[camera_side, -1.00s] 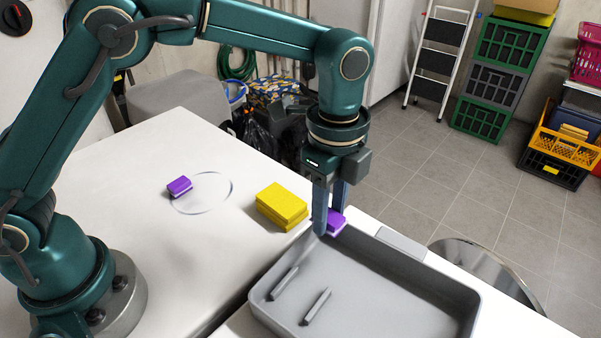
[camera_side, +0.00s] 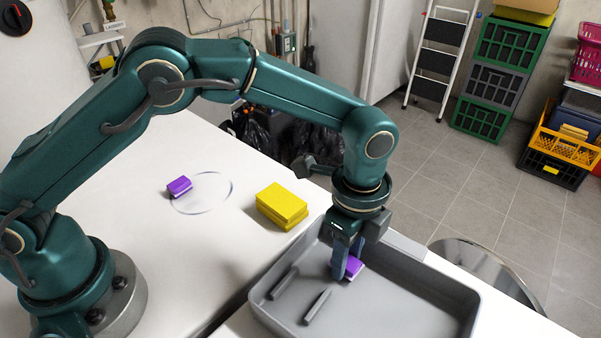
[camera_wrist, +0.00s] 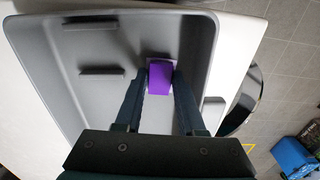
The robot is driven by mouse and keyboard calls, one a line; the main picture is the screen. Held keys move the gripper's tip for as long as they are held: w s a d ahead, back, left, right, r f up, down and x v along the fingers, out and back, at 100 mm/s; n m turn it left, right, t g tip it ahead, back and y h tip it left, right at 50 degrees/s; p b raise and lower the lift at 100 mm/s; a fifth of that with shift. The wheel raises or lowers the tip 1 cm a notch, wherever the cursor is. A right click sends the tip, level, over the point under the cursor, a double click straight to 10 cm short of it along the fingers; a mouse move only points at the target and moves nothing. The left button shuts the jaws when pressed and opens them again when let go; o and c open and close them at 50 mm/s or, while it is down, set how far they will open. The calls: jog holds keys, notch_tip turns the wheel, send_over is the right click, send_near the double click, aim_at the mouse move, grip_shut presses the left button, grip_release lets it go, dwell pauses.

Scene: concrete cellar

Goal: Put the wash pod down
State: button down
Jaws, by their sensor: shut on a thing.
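A purple wash pod with a pale underside is between my gripper's fingers; it shows in the side view (camera_side: 354,267) and in the wrist view (camera_wrist: 160,78). My gripper (camera_side: 347,268) is shut on it and points down inside the grey tray (camera_side: 420,305). The pod is low over the tray floor, towards the back; I cannot tell whether it touches. A second purple pod (camera_side: 179,187) lies on the white table at the left edge of a thin drawn circle (camera_side: 231,190).
Two short grey bars or ribs (camera_side: 284,283) stand on the tray floor to the left of my gripper. A yellow block (camera_side: 281,205) sits on the table just outside the tray. The tray's front right floor is clear.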

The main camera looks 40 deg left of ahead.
jog(key=c, duration=0.5)
grip_release()
jog(key=shift+f, duration=0.1)
